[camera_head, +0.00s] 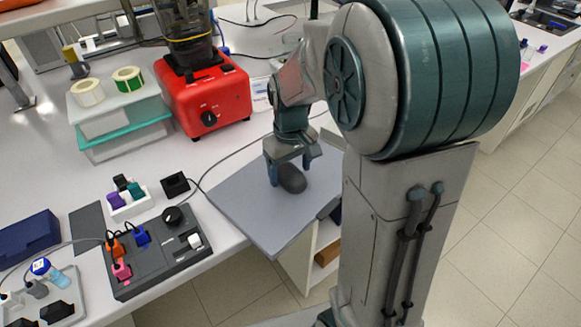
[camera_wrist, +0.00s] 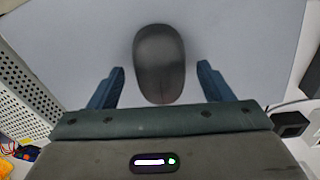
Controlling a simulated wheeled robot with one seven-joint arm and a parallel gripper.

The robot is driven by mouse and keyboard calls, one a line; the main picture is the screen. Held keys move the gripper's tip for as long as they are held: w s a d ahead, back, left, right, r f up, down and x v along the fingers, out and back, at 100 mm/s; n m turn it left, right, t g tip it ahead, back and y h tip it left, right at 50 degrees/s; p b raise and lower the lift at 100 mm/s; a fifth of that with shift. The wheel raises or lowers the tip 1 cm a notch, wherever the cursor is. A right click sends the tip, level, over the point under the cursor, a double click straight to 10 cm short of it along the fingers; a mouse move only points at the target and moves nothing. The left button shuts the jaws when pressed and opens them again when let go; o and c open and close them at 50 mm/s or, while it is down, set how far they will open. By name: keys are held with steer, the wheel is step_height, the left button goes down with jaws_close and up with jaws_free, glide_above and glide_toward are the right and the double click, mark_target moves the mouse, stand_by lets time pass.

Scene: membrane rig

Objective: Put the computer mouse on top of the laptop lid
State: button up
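The computer mouse (camera_head: 292,179) is dark grey and rounded. It appears on or just above the flat grey laptop lid (camera_head: 248,198) in the head view; I cannot tell if it touches. My gripper (camera_head: 291,176) is over the lid, pointing down at the mouse. In the wrist view the mouse (camera_wrist: 159,62) lies ahead of and between the two blue fingers of my gripper (camera_wrist: 161,80). A gap shows on each side of the mouse, so the fingers are open. The pale lid (camera_wrist: 80,40) fills the background there.
A red blender base (camera_head: 205,98) stands behind the lid. A dark control panel (camera_head: 155,250) with knobs and plugs lies to its left, with a small black box (camera_head: 175,184) near the lid's left corner. A cable runs behind the lid. The lid's front corner overhangs the bench edge.

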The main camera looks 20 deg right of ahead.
mark_target(290, 170)
step_height(290, 170, up, 11)
steer(key=s+f+m+t, duration=0.3)
steer(key=s+f, duration=0.1)
steer(key=s, duration=1)
steer(key=shift+m+p, duration=0.3)
steer(key=shift+m, duration=0.1)
stand_by(0.7)
